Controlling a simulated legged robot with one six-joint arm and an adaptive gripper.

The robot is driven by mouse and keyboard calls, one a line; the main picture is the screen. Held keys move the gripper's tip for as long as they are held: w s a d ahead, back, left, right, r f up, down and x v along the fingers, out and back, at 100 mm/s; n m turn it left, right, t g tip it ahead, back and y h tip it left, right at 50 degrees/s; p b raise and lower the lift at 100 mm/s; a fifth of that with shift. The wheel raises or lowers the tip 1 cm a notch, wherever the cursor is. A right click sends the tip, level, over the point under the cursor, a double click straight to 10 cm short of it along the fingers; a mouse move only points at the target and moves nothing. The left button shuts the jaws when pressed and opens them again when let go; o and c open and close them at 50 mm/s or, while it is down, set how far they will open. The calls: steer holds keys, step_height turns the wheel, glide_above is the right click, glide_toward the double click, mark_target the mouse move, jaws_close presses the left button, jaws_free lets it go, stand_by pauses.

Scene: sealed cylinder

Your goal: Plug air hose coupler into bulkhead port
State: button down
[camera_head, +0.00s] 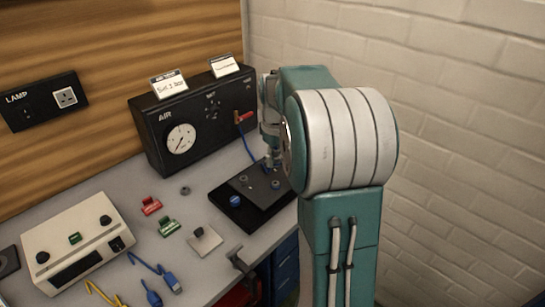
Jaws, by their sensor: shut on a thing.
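My gripper (272,155) points down at the left of my arm's large wrist joint, which partly hides it. It is shut at the lower end of a blue hose (250,152), on what appears to be the air hose coupler; the coupler itself is too small and covered to make out. The hose's upper end meets a red fitting (243,117) on the front of the black AIR box (160,130). Below my gripper lies a dark plate (262,190) with small round fittings. I cannot tell which one is the bulkhead port, or whether the coupler touches it.
A white gauge (181,139) is on the AIR box. A cream box (78,240) with black knobs stands at the front left. Red (151,205) and green (169,227) blocks and blue connectors (172,282) lie on the grey bench. A brick wall (460,130) rises at right.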

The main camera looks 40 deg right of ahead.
mark_target(275, 149)
steer(key=shift+f, duration=0.15)
steer(key=shift+f, duration=2.75)
steer(key=shift+f, duration=0.5)
steer(key=shift+c, duration=1.3)
jaws_free()
steer(key=shift+r, duration=0.1)
step_height(275, 149, up, 12)
steer(key=shift+f, duration=0.15)
